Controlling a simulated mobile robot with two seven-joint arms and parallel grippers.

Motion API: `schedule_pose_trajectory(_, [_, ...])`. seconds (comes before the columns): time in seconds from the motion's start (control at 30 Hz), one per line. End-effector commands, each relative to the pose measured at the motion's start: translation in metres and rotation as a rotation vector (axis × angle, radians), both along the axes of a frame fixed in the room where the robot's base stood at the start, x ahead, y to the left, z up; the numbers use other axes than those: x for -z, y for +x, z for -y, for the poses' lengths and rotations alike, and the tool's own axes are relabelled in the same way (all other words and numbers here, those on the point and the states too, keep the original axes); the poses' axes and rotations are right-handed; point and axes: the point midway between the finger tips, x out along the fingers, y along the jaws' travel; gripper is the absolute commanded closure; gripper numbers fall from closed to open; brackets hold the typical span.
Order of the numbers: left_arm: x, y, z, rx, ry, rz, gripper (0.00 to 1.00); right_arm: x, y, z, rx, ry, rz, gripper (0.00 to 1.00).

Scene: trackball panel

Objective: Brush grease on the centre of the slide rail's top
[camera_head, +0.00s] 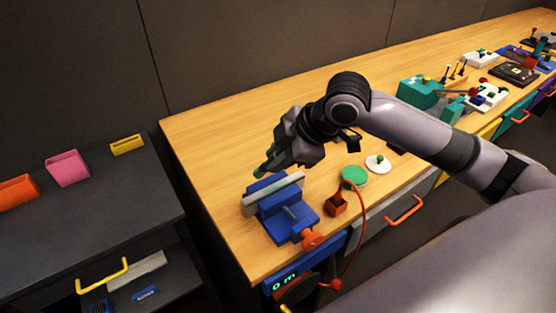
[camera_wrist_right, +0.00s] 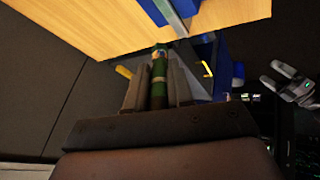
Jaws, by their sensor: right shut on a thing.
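The slide rail looks to be the grey bar (camera_head: 272,195) held across the top of a blue vise (camera_head: 290,218) at the near left of the bench. The bar also shows as a grey strip in the right wrist view (camera_wrist_right: 176,18). My right gripper (camera_head: 273,163) is shut on a dark green brush (camera_wrist_right: 159,75) just behind and above the rail. The brush's far end points toward the rail; whether it touches the rail I cannot tell. My left gripper (camera_wrist_right: 273,76) seems to be the grey one at the right of the wrist view, fingers apart and empty.
A red cable hangs over the front edge. A dark cabinet (camera_head: 90,200) with coloured bins stands at left. Bench behind the vise is clear.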

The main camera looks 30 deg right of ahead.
Motion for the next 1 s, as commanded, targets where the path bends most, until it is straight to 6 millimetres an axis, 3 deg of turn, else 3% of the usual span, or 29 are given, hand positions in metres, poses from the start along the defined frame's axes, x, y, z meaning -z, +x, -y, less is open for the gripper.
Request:
schedule_pose_trajectory(0.3, [0.000,0.000,0.000,-0.001,-0.001,-0.001,0.00,-0.025,0.004,0.005,0.010,0.000,0.002,1.00])
schedule_pose_trajectory(1.0, [0.000,0.000,0.000,-0.002,-0.001,-0.001,0.00,-0.026,0.003,0.005,0.011,0.001,0.000,1.00])
